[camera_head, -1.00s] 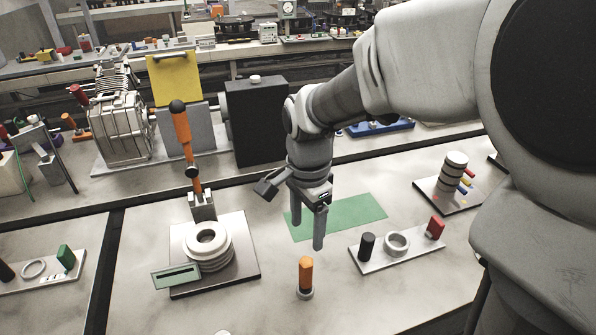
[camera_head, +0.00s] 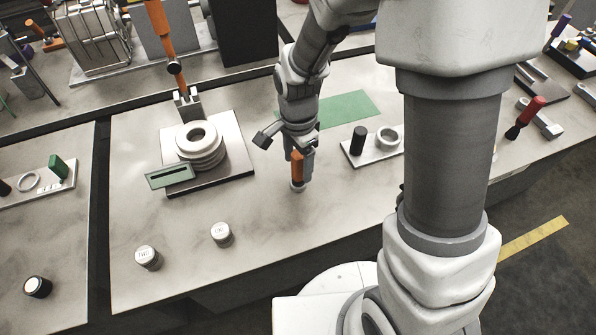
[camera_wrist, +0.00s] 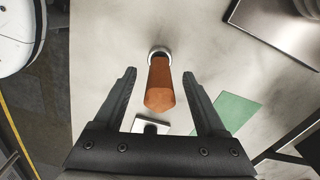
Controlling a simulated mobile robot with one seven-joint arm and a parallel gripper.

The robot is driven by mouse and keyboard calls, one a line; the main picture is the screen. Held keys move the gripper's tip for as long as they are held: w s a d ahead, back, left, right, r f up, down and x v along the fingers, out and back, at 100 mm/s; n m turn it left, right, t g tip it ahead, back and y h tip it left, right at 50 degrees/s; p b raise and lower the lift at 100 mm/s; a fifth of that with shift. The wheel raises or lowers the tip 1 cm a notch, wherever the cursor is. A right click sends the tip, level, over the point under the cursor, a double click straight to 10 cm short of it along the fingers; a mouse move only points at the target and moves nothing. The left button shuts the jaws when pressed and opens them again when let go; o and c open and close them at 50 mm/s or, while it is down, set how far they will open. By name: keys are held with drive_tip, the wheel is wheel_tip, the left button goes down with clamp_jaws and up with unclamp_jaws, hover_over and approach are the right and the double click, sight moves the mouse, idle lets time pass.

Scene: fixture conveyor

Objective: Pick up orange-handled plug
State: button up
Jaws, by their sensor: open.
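The orange-handled plug (camera_head: 297,167) stands upright on the light table top, with a grey round base. It also shows in the wrist view (camera_wrist: 159,84), seen from above, its orange handle pointing toward the camera. My gripper (camera_head: 300,165) is at the plug in the head view. In the wrist view my gripper (camera_wrist: 160,82) is open, with one finger on each side of the handle and clear gaps between. Part of the near view of the fingers is overlapped by the plug in the head view.
A fixture with stacked rings (camera_head: 198,140) and a green slotted plate (camera_head: 169,176) stands left. A green mat (camera_head: 345,108) and a plate with a black peg and ring (camera_head: 371,153) lie right. Two silver-topped cylinders (camera_head: 221,234) (camera_head: 148,257) stand near the front edge.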

sight(298, 170)
wheel_tip(298, 170, down, 3)
drive_tip(key=shift+f, duration=0.2)
clamp_jaws()
idle(0.3)
drive_tip(key=shift+r, duration=0.1)
idle(1.0)
